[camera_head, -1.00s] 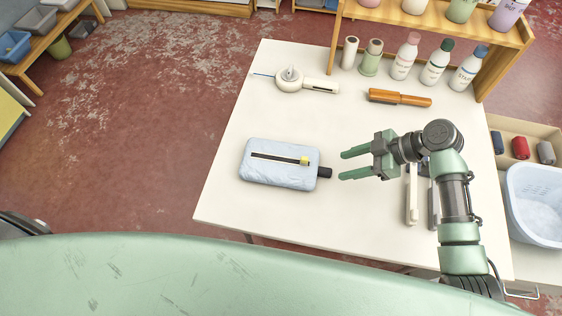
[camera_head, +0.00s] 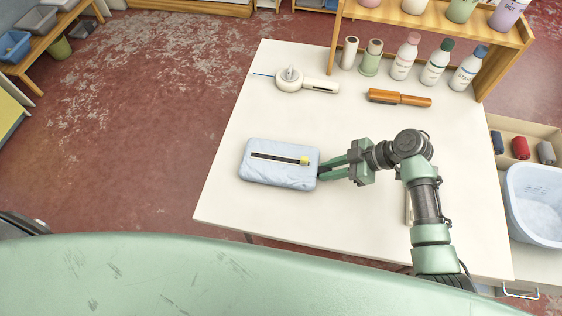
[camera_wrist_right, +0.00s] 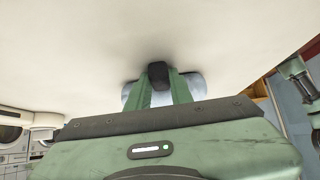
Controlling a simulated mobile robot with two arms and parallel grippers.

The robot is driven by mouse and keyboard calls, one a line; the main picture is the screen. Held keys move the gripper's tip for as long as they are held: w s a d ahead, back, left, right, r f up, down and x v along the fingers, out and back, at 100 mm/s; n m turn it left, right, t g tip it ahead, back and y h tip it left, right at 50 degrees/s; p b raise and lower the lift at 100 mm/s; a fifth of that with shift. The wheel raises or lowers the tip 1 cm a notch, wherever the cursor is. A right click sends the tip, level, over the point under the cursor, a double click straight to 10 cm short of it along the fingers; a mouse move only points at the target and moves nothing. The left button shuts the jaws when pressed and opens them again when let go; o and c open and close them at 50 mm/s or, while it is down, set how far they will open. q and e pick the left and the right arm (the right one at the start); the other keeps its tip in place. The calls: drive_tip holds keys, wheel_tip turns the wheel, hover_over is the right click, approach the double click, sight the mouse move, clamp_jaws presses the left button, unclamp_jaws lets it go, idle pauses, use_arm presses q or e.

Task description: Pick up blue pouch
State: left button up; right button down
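The blue pouch (camera_head: 270,176) is a light blue, padded, rounded block with a dark slot and a yellow slider on top. It lies flat on the white table (camera_head: 240,115), left of my right gripper. My right gripper (camera_head: 321,172) is at the black end piece on the pouch's right side. In the right wrist view, both green fingers flank this black piece (camera_wrist_right: 158,75) closely and look closed on it; the pouch shows pale blue behind. My left gripper is not in view.
A white rotary tool (camera_head: 290,83) and an orange-handled item (camera_head: 399,98) lie farther back. Several bottles (camera_head: 435,66) and two rolls stand by the wooden rack (camera_head: 490,80). A blue basket (camera_head: 538,195) is at the right. Table left of the pouch is clear.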

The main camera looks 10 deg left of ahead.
wheel_tip(320, 180, up, 10)
idle(0.7)
wheel_tip(320, 180, down, 7)
idle(0.4)
drive_tip(key=shift+f, duration=0.1)
drive_tip(key=shift+f, duration=1.35)
